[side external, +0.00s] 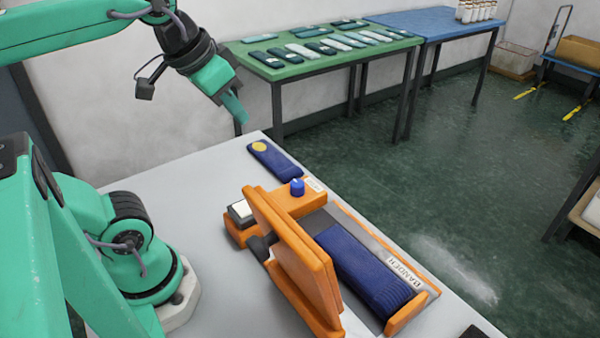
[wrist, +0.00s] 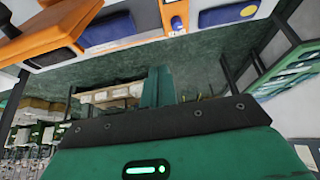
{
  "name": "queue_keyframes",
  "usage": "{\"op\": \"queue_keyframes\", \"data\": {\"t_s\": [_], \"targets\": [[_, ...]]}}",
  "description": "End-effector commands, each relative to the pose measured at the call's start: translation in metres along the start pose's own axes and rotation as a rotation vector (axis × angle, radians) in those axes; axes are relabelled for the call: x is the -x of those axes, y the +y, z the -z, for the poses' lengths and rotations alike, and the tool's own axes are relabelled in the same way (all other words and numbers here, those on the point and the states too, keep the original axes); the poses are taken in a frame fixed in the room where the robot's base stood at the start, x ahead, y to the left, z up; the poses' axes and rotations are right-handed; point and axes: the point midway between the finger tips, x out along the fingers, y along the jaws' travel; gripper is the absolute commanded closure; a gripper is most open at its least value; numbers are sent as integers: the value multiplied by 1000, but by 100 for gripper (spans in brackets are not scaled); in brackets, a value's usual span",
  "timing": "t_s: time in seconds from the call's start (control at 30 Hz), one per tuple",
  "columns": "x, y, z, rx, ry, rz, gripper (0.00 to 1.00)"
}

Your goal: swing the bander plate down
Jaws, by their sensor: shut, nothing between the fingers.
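The orange bander (side external: 415,308) stands on the white table. Its orange plate (side external: 298,258) is raised, standing steeply along the near side of the bed. A folded navy knit (side external: 360,270) lies in the bed beside the plate. A blue knob (side external: 297,187) sits on the orange block at the bander's far end. My gripper (side external: 236,110) is shut and empty, in the air beyond the table's far edge and well apart from the plate. In the wrist view my gripper (wrist: 160,86) points past the bander, whose plate (wrist: 55,30) shows at upper left.
A navy knit piece with a yellow dot (side external: 272,160) lies on the table beyond the bander. A dark box with a pale top (side external: 240,212) is at the bander's left. A green table (side external: 330,62) with several knit pieces and a blue table (side external: 440,24) stand behind.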

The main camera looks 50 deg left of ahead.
Motion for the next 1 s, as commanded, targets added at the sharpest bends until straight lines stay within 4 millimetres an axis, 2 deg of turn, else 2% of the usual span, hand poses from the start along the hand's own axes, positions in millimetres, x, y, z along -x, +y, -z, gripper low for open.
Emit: {"op": "queue_keyframes", "data": {"t_s": [0.07, 0.27, 0.67, 1.0], "targets": [[13, 0, 8, 0, 4, 0, 100], [37, 0, 21, 0, 2, 0, 100], [39, 39, 10, 9, -124, -66, 100], [51, 90, -15, 11, -315, -84, 100]]}}
